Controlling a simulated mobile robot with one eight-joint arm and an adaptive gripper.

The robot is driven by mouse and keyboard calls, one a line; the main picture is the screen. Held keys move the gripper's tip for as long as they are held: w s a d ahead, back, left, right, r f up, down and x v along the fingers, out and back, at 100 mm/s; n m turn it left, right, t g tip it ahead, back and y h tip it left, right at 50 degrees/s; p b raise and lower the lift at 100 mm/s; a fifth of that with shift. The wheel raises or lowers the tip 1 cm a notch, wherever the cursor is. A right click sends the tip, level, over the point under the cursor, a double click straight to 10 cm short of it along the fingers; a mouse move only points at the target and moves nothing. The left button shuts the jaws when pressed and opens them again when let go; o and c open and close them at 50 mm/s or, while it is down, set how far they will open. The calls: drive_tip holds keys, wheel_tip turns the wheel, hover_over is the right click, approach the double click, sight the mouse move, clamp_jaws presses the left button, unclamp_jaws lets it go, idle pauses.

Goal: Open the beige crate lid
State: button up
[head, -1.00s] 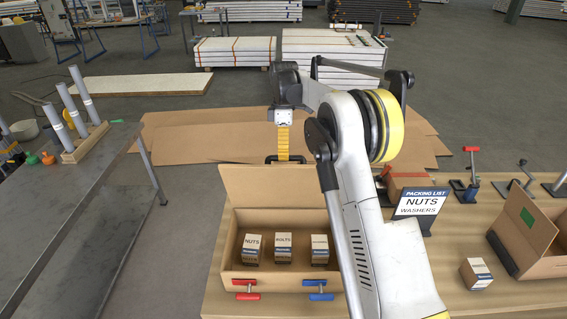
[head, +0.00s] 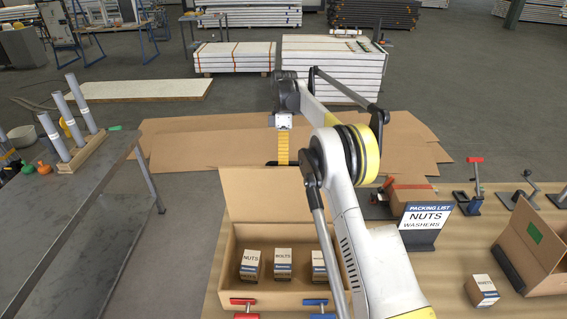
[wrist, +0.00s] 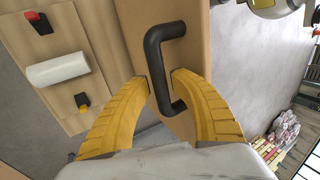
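The beige crate (head: 270,294) stands on the wooden bench with its top open. Its lid (head: 265,196) stands raised along the far side; it also fills the middle of the wrist view (wrist: 193,28). A black handle (wrist: 154,58) is fixed to the lid. My gripper (head: 282,160) is at the lid's upper edge, with its yellow fingers pointing down. In the wrist view its fingertips (wrist: 160,82) close on both sides of the handle bar. Small labelled boxes (head: 282,265) sit in the crate; my arm partly hides the right one.
Red (head: 244,302) and blue (head: 318,302) clamps sit at the crate's front. To the right are a packing-list sign (head: 428,217), a loose box (head: 482,290) and another open carton (head: 535,245). A grey table (head: 75,220) stands left, with a floor gap between.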

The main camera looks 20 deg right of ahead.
drive_tip(key=shift+o, duration=0.3)
drive_tip(key=shift+w, duration=0.1)
drive_tip(key=shift+r, duration=0.1)
wheel_tip(320, 180, up, 10)
drive_tip(key=shift+f, duration=0.1)
idle(0.4)
